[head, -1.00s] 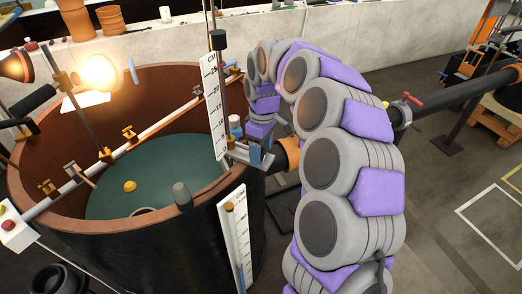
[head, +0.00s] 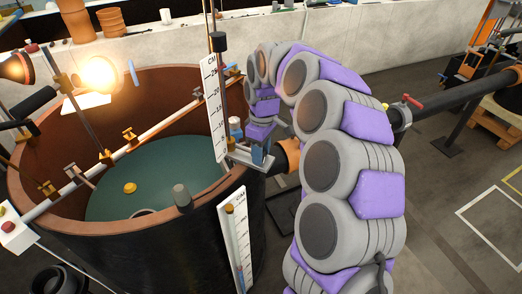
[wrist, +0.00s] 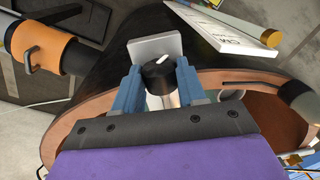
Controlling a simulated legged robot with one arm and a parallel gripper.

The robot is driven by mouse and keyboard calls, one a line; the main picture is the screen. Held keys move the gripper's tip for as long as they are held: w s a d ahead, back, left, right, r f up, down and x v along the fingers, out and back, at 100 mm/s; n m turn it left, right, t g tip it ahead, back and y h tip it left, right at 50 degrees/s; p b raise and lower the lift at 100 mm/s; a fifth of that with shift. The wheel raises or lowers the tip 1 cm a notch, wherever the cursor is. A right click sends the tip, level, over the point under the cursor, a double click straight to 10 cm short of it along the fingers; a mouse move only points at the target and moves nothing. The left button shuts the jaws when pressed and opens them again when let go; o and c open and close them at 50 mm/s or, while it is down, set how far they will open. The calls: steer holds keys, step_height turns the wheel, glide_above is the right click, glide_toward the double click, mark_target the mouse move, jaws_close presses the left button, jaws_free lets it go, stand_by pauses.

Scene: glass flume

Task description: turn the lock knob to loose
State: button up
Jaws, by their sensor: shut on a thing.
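The lock knob (wrist: 157,77) is a round black knob with a white pointer line on its top, seen in the wrist view. The line slants up to the right in that picture. My gripper (wrist: 158,84) has its blue fingers on either side of the knob and is shut on it. In the head view my gripper (head: 259,154) is at the metal bracket (head: 240,157) on the tank's right rim. The knob cannot be made out there, as the fingers cover it. Any loose or tight marking is not readable.
The round tank (head: 60,226) with a brown rim stands at left. A white upright scale (head: 214,108) stands close to my gripper, and a second scale (head: 235,240) is on the tank's outside. A black pipe with an orange collar (head: 290,153) runs right from the tank.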

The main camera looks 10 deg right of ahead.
steer(key=shift+r, duration=0.1)
steer(key=shift+t+h, duration=0.6)
steer(key=shift+a, duration=0.1)
steer(key=o, duration=1)
steer(key=shift+o, duration=0.2)
step_height(320, 180, up, 17)
steer(key=p, duration=0.4)
steer(key=shift+s+a, duration=0.4)
